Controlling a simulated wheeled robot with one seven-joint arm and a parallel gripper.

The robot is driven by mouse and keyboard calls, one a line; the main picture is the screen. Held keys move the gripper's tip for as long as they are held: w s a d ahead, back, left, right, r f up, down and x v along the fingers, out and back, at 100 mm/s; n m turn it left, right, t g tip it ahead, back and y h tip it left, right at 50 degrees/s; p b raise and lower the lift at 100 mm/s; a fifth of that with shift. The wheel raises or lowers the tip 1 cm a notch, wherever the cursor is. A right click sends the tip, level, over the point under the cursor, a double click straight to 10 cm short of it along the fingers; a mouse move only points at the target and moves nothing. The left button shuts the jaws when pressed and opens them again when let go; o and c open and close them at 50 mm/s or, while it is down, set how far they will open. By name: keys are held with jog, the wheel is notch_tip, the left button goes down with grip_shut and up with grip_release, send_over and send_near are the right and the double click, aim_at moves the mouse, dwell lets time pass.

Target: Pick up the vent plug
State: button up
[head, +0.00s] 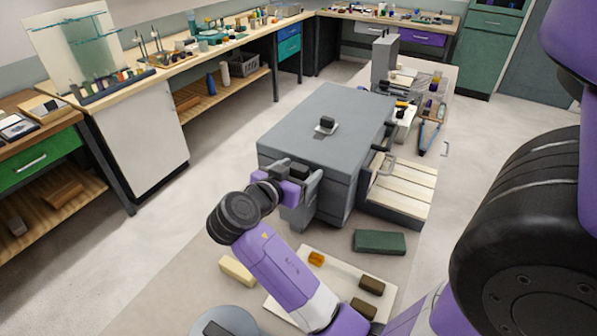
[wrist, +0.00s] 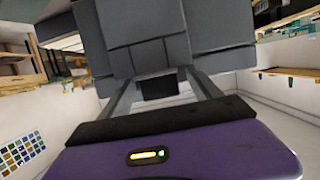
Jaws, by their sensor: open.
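A small dark block, which looks like the vent plug (head: 327,121), sits on a small pale plate on top of the large grey kiln-like box (head: 310,115). My gripper (head: 303,183) is at the near side of this box, in front of and lower than the plug, clear of it. In the wrist view the two grey fingers of my gripper (wrist: 163,92) stand apart. The grey box (wrist: 160,40) fills the upper middle there. A dark block shows between the fingertips in that view; I cannot tell what it is.
A slatted pale platform (head: 402,187) adjoins the box on the right. A long bench (head: 190,55) runs along the left. Open floor separates it from the box.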

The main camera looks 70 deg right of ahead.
jog(key=shift+c, duration=0.4)
jog(key=c, duration=1.4)
jog(key=shift+r, duration=0.1)
